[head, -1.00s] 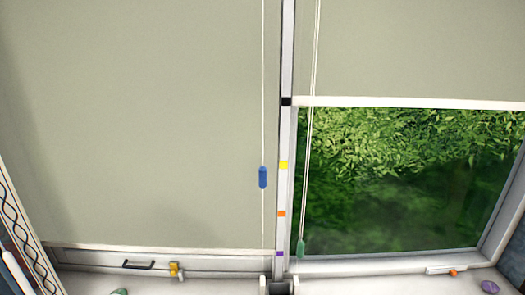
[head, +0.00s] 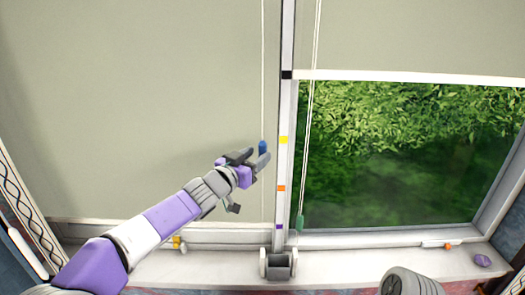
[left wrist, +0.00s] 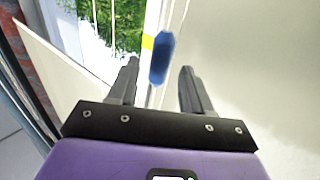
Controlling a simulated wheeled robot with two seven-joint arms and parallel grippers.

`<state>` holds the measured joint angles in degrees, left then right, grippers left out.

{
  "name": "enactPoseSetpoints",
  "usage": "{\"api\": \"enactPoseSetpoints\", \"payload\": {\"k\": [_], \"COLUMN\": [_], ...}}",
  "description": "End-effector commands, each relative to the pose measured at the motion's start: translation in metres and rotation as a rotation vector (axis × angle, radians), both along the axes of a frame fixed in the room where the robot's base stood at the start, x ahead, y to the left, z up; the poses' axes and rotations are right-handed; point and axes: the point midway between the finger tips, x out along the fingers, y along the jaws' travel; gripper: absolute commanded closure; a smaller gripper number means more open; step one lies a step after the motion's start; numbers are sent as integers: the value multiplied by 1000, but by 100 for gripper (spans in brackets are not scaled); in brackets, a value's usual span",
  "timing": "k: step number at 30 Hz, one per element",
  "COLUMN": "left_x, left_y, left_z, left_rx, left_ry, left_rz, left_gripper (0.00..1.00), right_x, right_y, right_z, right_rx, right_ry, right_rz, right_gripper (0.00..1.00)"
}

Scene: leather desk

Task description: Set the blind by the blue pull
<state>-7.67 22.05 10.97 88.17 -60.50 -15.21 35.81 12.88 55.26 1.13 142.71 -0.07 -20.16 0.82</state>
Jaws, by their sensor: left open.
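The blue pull (head: 262,146) hangs on a thin white cord in front of the lowered left blind (head: 130,100), just left of the window post. My left gripper (head: 257,158) is open at the pull, its fingers hiding the pull's lower part. In the left wrist view the blue pull (left wrist: 161,58) shows between the two finger tips (left wrist: 158,75), with a gap on both sides. The post (head: 286,110) carries black, yellow, orange and purple marks; the pull is near the yellow mark's height. My right gripper is not in view.
A green pull (head: 300,222) hangs on cords by the right window, whose blind (head: 420,35) is partly raised. A roller-like fitting (head: 278,263) stands on the sill below the post. A purple stone (head: 482,260) lies at the sill's right.

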Motion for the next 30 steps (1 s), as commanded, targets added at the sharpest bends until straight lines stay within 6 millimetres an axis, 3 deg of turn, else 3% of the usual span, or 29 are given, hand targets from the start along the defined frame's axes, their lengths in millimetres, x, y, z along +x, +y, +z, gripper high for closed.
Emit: {"api": "enactPoseSetpoints", "payload": {"k": [9,19,29,30], "left_x": [30,32,32,32], "left_y": [-20,-21,-21,-21], "left_z": [0,-1,-1,-1], "left_rx": [0,0,0,0], "left_ry": [1,2,1,1], "left_rz": [0,1,1,1], "left_gripper": [50,50,100,100], "right_x": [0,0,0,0], "right_y": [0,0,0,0], "right_z": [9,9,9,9], "right_rx": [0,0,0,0], "right_ry": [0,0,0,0], "right_rz": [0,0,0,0], "right_gripper": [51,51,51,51]}}
